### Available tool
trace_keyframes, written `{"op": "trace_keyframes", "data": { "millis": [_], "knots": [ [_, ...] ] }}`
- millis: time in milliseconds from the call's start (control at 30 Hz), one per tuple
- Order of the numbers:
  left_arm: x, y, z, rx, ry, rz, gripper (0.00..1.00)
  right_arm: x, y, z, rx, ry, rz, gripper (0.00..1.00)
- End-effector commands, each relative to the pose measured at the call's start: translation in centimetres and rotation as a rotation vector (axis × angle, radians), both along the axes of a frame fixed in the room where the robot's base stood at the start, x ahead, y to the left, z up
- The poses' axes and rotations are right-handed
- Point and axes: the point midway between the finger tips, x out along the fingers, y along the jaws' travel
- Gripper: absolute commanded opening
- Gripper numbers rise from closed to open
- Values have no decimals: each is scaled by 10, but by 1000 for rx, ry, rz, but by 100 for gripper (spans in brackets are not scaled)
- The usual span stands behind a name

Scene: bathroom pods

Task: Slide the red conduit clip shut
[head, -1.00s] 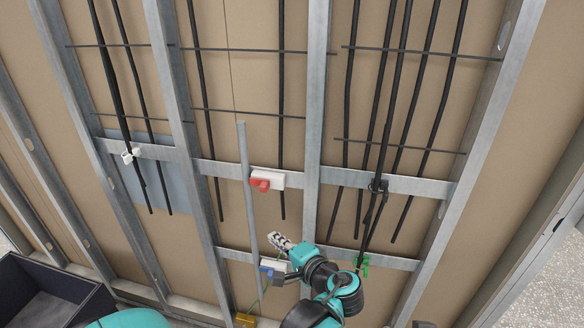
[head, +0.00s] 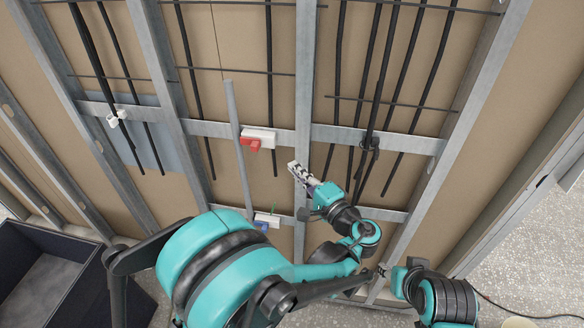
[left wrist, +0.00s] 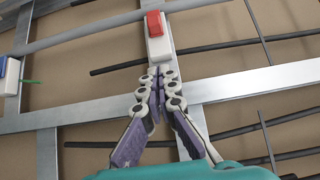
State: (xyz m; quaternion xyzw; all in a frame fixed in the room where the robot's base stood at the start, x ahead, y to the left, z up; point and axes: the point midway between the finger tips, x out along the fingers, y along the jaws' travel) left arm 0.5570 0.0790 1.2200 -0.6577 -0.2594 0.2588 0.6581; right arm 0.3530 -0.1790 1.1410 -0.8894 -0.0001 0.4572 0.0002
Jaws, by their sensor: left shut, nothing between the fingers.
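The red conduit clip (head: 251,143) sits on a white base (head: 264,134) on the upper metal crossbar. In the left wrist view the red clip (left wrist: 154,23) is at the top, at one end of its white base (left wrist: 159,48). A grey conduit (head: 238,140) runs along the clip's left side; I cannot tell whether the clip holds it. My left gripper (head: 293,165) is shut and empty, below and right of the red clip. In the left wrist view its fingertips (left wrist: 159,69) are together, just short of the white base in the picture.
A blue clip (head: 262,226) on a white base is on the lower crossbar. A vertical metal stud (head: 304,100) stands right of the red clip. Black bars and cables (head: 365,145) hang further right. A dark bin (head: 50,275) stands at lower left.

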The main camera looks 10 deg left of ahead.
Motion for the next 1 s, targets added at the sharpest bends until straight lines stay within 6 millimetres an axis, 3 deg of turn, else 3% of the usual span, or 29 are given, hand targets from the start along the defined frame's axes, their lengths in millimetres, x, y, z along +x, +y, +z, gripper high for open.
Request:
{"op": "trace_keyframes", "data": {
  "millis": [367, 600, 1000],
  "knots": [
    [56, 57, 0, 0, 0, 6, 0, 0, 0, -4, 0, 0, 0, 40],
    [55, 86, 0, -1, 0, 3, 0, 0, 0, -5, 0, 0, 0, 40],
    [56, 91, 0, -1, -1, 0, 0, 0, 0, -5, 0, 0, 0, 40]
  ]
}}
